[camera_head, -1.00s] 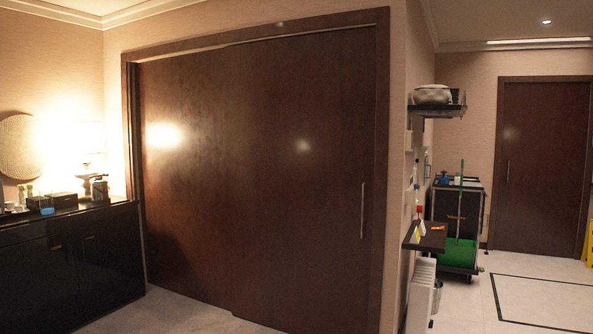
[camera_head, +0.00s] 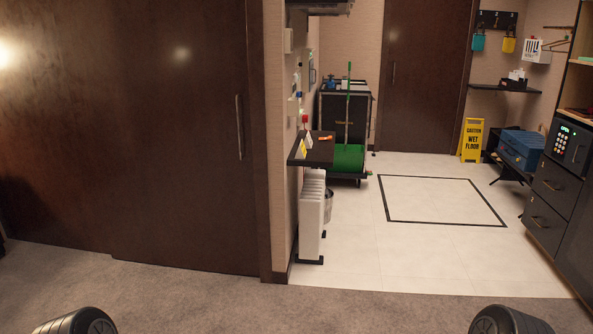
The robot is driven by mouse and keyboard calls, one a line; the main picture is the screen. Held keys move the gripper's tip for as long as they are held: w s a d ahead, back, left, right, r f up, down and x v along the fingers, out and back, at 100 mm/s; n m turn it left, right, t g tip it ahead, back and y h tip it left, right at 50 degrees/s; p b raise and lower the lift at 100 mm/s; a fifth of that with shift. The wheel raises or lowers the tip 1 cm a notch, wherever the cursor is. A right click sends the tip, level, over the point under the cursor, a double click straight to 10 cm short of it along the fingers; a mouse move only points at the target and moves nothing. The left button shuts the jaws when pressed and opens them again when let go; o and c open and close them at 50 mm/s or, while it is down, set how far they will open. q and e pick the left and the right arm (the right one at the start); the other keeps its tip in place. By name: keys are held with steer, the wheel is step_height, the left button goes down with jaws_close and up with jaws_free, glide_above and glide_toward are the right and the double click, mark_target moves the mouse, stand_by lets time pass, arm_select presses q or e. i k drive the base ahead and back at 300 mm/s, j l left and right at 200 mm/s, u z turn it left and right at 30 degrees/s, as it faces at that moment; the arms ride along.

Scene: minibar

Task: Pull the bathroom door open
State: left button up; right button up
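Two dark brown doors show, and I cannot tell which is the bathroom door. A large panelled door (camera_head: 130,150) fills the left side, with a vertical metal bar handle (camera_head: 239,127) near its right edge. A narrower door (camera_head: 430,75) stands in the back wall of the tiled area, with a slim vertical handle (camera_head: 393,72) on its left side. Both look shut. Only dark rounded parts of my arms show at the bottom left and bottom right. Neither gripper is in view, and nothing of mine touches either door.
A small wall shelf (camera_head: 319,151) juts out above a white radiator (camera_head: 311,215) at the tiled area's left. A yellow wet-floor sign (camera_head: 471,140) and a blue case (camera_head: 521,149) are at right. The middle floor is clear.

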mark_target(158, 91)
steer(key=i+l, duration=0.1)
steer(key=i, duration=0.5)
steer(key=i+l, duration=0.1)
steer(key=i, duration=0.5)
steer(key=i+l, duration=0.1)
steer(key=i, duration=0.55)
steer(key=i+l, duration=0.1)
steer(key=i, duration=0.5)
steer(key=i+l+u, duration=0.1)
steer(key=i+u, duration=0.15)
steer(key=i, duration=0.15)
steer(key=i+l+u, duration=0.2)
steer(key=i, duration=0.2)
